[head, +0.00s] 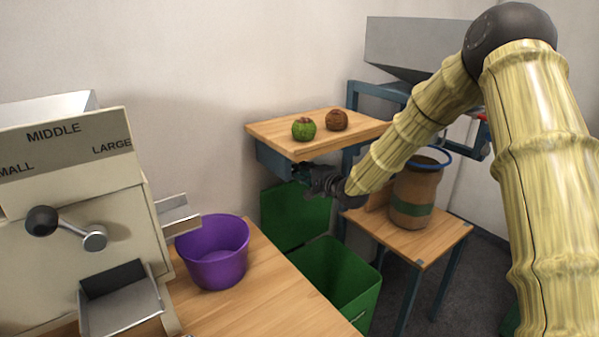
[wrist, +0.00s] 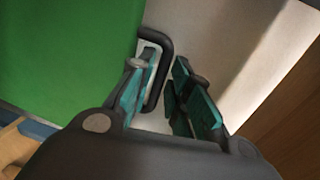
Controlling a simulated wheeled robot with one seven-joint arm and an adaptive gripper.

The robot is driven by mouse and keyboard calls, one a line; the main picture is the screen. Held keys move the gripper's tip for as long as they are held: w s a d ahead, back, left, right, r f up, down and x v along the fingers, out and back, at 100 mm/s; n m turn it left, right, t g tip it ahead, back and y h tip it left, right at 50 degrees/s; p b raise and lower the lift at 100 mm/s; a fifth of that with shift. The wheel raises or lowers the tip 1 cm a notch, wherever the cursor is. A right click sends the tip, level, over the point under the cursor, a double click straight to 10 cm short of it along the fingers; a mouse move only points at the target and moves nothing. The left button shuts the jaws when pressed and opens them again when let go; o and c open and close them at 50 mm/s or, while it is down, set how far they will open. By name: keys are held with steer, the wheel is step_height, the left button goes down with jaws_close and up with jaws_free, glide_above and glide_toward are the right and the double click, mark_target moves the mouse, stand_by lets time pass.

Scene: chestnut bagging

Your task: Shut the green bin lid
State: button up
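The green bin (head: 345,277) stands open beside the wooden table. Its green lid (head: 292,218) is raised, standing up behind the opening; it also fills the upper left of the wrist view (wrist: 65,50). A dark loop handle (wrist: 165,46) sticks out from the lid's edge. My gripper (head: 308,176) is at the lid's upper right edge in the head view. In the wrist view its teal-padded fingers (wrist: 167,80) are apart, with the handle's outer bar between them and the left finger seemingly inside the loop. I cannot tell whether either finger touches the handle.
A wooden shelf (head: 275,131) with a green husk (head: 303,128) and a brown chestnut (head: 337,120) is just above my gripper. A brown sack (head: 414,197) stands on a small table at right. A purple bucket (head: 213,262) and the sorting machine (head: 75,215) are at left.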

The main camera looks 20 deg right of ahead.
steer(key=shift+x, duration=0.8)
jaws_close()
